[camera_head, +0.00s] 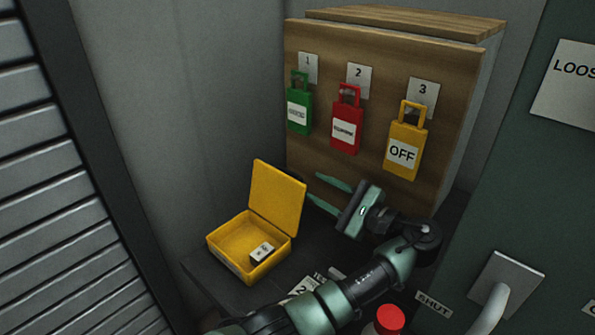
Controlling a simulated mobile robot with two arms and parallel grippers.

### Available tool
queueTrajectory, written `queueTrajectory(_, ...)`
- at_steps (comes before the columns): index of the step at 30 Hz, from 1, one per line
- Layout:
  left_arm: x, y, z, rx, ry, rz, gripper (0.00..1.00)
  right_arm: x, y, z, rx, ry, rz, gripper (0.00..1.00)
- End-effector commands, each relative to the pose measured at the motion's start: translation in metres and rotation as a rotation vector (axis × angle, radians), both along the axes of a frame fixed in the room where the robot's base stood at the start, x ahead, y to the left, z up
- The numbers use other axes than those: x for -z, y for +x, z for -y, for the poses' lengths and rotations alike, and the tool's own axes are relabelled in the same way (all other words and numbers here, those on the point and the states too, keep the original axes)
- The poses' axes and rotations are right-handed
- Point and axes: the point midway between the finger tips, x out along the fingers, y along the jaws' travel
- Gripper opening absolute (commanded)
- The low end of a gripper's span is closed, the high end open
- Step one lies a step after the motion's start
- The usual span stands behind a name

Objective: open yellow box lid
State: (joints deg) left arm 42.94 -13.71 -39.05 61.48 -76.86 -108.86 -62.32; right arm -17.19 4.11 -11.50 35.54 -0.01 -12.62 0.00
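The yellow box (228,258) sits on a dark surface at the lower middle. Its lid (277,196) stands raised at the back right, so the box is open. A small white block with dark marks (262,252) lies inside. My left gripper (312,184) is just right of the lid, with its fingers pointing left towards it. The fingers are apart with nothing between them. A narrow gap shows between the fingertips and the lid. My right gripper is not in view.
A wooden cabinet (309,155) behind carries a green tag (299,91), a red tag (347,105) and a yellow OFF tag (408,130). Number labels and a red-topped object (390,317) are near my arm. A grey handle (492,308) is at the lower right.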

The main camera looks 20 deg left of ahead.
Motion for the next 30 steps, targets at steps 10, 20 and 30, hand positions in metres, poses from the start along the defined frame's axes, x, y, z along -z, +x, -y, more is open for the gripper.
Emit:
queueTrajectory(10, 0.002, 0.019, -0.047, -0.003, 0.001, 0.002, 0.34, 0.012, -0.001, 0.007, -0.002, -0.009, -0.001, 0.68)
queueTrajectory(20, 0.000, 0.028, -0.067, 0.001, -0.001, 0.000, 0.34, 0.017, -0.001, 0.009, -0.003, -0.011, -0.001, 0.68)
queueTrajectory(30, 0.000, 0.028, -0.067, 0.001, 0.000, 0.001, 0.00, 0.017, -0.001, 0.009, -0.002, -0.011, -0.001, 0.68)
